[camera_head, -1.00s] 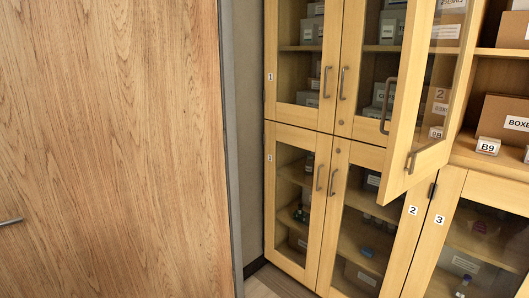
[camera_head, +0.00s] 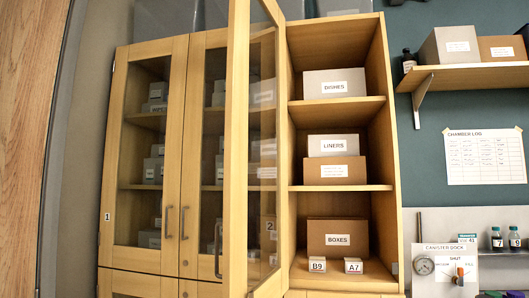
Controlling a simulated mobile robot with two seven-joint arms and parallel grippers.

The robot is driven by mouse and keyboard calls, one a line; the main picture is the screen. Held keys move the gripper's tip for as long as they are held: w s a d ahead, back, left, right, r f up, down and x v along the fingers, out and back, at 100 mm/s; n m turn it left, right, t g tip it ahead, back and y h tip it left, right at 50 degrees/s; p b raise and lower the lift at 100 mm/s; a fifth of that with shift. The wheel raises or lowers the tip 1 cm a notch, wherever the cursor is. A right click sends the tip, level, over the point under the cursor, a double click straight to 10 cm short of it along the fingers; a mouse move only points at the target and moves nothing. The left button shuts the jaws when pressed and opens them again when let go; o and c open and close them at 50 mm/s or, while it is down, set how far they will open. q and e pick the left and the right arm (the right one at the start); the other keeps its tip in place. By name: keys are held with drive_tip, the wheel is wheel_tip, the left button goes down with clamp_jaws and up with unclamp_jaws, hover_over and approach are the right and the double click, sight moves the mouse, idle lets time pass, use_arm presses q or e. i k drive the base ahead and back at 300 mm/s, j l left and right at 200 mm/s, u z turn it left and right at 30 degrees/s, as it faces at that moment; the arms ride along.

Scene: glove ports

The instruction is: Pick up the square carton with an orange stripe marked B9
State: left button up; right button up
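The small square carton marked B9 (camera_head: 317,265) stands on the bottom shelf of the open cabinet bay (camera_head: 345,284), near its front edge. It is pale with a label on its front; an orange stripe is too small to make out clearly now. A similar small carton marked A7 (camera_head: 353,266) stands just to its right, with a gap between them. A brown box marked BOXES (camera_head: 338,238) is behind both. Neither of my grippers is in view.
A glass cabinet door (camera_head: 240,150) stands open at the bay's left side. Upper shelves hold boxes marked LINERS (camera_head: 333,146) and DISHES (camera_head: 334,84). A canister dock (camera_head: 446,268) is to the right. A wooden panel (camera_head: 30,110) fills the far left.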

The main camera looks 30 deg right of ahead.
sight(316, 263)
drive_tip(key=i+z, duration=0.15)
drive_tip(key=z, duration=1.05)
drive_tip(key=i+j+z, duration=0.2)
drive_tip(key=z, duration=0.2)
drive_tip(key=i+j+z, duration=0.1)
drive_tip(key=j+z, duration=0.25)
drive_tip(key=i+j+z, duration=0.2)
drive_tip(key=j, duration=0.25)
drive_tip(key=j+z, duration=0.15)
drive_tip(key=j, duration=0.35)
drive_tip(key=i+j, duration=0.1)
drive_tip(key=j, duration=0.35)
drive_tip(key=i+j+z, duration=0.1)
drive_tip(key=j, duration=0.85)
drive_tip(key=i+l+u, duration=0.1)
drive_tip(key=l+u, duration=0.15)
drive_tip(key=l, duration=0.4)
drive_tip(key=i+l+u, duration=0.1)
drive_tip(key=l+u, duration=0.15)
drive_tip(key=l, duration=0.45)
